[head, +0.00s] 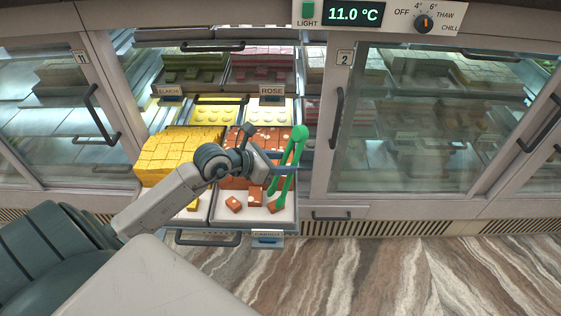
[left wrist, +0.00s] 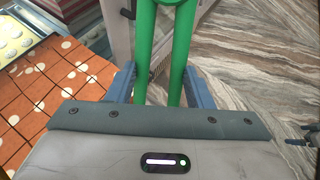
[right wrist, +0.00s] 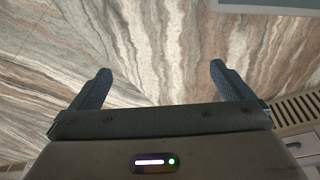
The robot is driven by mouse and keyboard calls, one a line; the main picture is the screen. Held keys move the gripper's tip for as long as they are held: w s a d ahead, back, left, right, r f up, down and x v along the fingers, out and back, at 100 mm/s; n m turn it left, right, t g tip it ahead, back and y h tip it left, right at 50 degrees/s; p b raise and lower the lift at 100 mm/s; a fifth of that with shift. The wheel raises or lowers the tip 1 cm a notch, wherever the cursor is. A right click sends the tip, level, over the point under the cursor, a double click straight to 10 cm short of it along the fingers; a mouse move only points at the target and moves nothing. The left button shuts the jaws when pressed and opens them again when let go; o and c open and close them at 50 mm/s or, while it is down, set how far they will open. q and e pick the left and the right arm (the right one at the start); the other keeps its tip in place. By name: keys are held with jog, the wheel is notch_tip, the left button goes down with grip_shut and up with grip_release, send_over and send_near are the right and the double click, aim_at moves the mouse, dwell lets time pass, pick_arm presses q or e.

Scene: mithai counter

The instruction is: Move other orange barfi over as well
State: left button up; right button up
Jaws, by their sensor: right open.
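Orange barfi with pale dots forms a block (head: 232,182) in the right-hand tray (head: 290,222) of the pulled-out drawer; its top also shows in the left wrist view (left wrist: 60,90). Loose orange pieces lie on the tray's front: one at left (head: 233,205), one in the middle (head: 255,197), one at right (head: 276,207) under the tong tips. My left gripper (head: 282,164) is shut on green tongs (head: 290,163), whose arms pass between its fingers (left wrist: 162,85). I cannot tell whether the tongs touch a piece. My right gripper (right wrist: 160,75) is open and empty above the floor.
Yellow barfi (head: 180,150) fills the left-hand tray, with a loose yellow piece (head: 192,206) in front. Sliding glass doors (head: 420,120) and their frames flank the opening. A drawer handle (head: 208,239) sticks out at the front. The marbled floor (head: 400,275) is clear.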

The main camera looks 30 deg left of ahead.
pick_arm(q)
jog(key=shift+r, duration=0.15)
pick_arm(e)
jog(key=shift+r, duration=0.1)
pick_arm(q)
notch_tip(320, 180, up, 10)
jog(key=p, duration=0.8)
jog(key=shift+f, duration=0.25)
jog(key=shift+r+p, duration=0.15)
jog(key=shift+p, duration=0.2)
pick_arm(e)
jog(key=s+d+f, duration=0.2)
jog(key=s+f, duration=1.2)
jog(key=s, duration=0.2)
jog(key=shift+s+f+g, duration=0.3)
jog(key=shift+s+g, duration=0.05)
jog(key=shift+g, duration=0.05)
pick_arm(q)
jog(key=shift+c, duration=0.3)
pick_arm(e)
jog(key=shift+d, duration=0.1)
pick_arm(q)
jog(key=c, duration=0.7)
